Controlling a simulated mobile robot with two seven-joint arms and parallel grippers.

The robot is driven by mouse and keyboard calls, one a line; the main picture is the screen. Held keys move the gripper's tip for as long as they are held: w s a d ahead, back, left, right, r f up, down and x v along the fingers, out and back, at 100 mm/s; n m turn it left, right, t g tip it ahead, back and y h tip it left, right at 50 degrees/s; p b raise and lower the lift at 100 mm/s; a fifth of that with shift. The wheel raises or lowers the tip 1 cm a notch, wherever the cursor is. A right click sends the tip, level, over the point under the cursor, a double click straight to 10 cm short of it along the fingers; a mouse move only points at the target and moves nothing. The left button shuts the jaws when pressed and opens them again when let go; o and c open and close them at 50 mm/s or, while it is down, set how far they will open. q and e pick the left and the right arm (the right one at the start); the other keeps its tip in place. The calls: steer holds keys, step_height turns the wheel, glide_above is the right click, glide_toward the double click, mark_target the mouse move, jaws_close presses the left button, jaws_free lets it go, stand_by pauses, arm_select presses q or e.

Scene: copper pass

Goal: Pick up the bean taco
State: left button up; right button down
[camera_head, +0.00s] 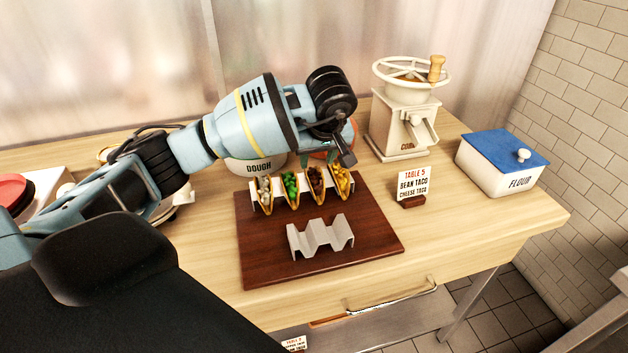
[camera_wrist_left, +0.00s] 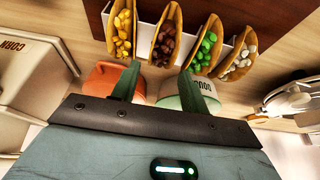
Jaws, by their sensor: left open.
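The bean taco (camera_head: 316,184), filled with dark brown beans, stands third from the left in a row of tacos at the back of the dark wooden board (camera_head: 375,240). In the left wrist view the bean taco (camera_wrist_left: 166,40) is second from the left, between the yellow-filled taco (camera_wrist_left: 121,30) and the green-filled taco (camera_wrist_left: 207,42). My left gripper (camera_head: 344,156) is above and behind the row. In the left wrist view its two fingers (camera_wrist_left: 160,86) are spread and empty, pointing toward the bean taco but apart from it. My right gripper is not in view.
An empty metal taco holder (camera_head: 320,240) stands on the board in front of the tacos. A dough pot (camera_head: 258,165) and an orange pot (camera_wrist_left: 104,78) are behind the row. A corn grinder (camera_head: 405,125), order card (camera_head: 412,186) and flour box (camera_head: 492,175) stand to the right.

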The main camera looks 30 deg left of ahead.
mark_target(314, 172)
arm_select(q)
steer(key=x, duration=0.5)
steer(key=shift+s, duration=0.25)
steer(key=shift+c, duration=0.2)
steer(key=c, duration=0.7)
